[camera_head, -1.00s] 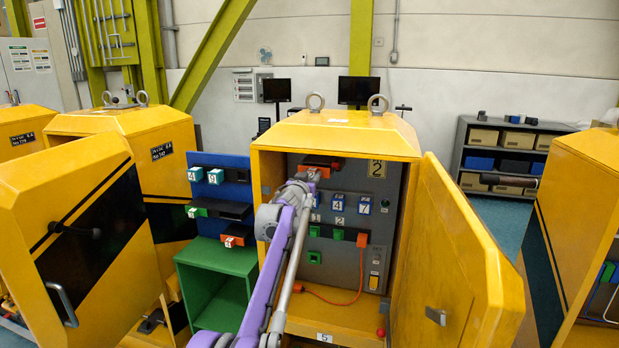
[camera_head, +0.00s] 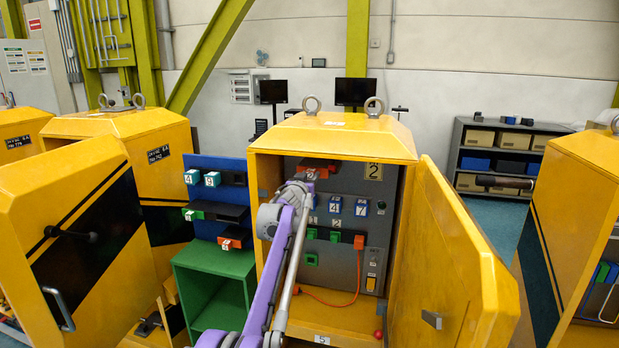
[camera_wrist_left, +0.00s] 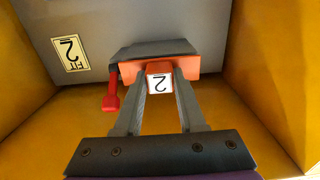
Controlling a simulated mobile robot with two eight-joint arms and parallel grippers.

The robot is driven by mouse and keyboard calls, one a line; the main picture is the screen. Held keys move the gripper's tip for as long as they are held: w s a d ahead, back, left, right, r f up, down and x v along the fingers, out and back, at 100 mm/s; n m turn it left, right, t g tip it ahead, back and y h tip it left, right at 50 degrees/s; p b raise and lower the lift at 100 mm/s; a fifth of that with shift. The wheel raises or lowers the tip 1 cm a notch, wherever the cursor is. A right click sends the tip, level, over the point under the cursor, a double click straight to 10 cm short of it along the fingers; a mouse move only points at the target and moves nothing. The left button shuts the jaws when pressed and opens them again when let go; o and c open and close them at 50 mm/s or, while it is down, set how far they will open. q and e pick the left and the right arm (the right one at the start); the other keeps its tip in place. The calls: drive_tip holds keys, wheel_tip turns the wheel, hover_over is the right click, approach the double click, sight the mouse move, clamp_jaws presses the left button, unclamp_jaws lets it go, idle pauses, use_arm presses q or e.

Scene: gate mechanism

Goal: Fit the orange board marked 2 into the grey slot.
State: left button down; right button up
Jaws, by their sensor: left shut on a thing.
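The orange board marked 2 (camera_wrist_left: 158,68) is between the fingers of my left gripper (camera_wrist_left: 160,76), its white label upside down in the left wrist view. The gripper is shut on the board. The dark grey slot (camera_wrist_left: 152,49) is right behind the board, and the board's far edge meets its front; how deep it sits in the slot I cannot tell. In the head view my left gripper (camera_head: 308,177) reaches into the upper part of the open yellow cabinet, and the arm partly hides the board. My right gripper is not in view.
The cabinet's door (camera_head: 446,262) stands open at the right. A red lever (camera_wrist_left: 111,92) hangs beside the slot. Blue numbered blocks (camera_head: 348,206) and green pieces (camera_head: 324,235) sit on the panel below. A blue rack (camera_head: 203,165) and green box (camera_head: 214,262) stand left.

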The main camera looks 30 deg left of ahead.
use_arm(q)
drive_tip(key=shift+w+a, duration=0.1)
drive_tip(key=shift+w, duration=0.3)
drive_tip(key=shift+s, duration=0.1)
idle(0.5)
drive_tip(key=shift+s, duration=0.15)
drive_tip(key=shift+w, duration=0.25)
idle(0.4)
drive_tip(key=shift+s, duration=0.2)
idle(0.4)
drive_tip(key=shift+w, duration=0.2)
idle(0.4)
idle(0.4)
drive_tip(key=shift+s, duration=0.2)
drive_tip(key=shift+w, duration=0.1)
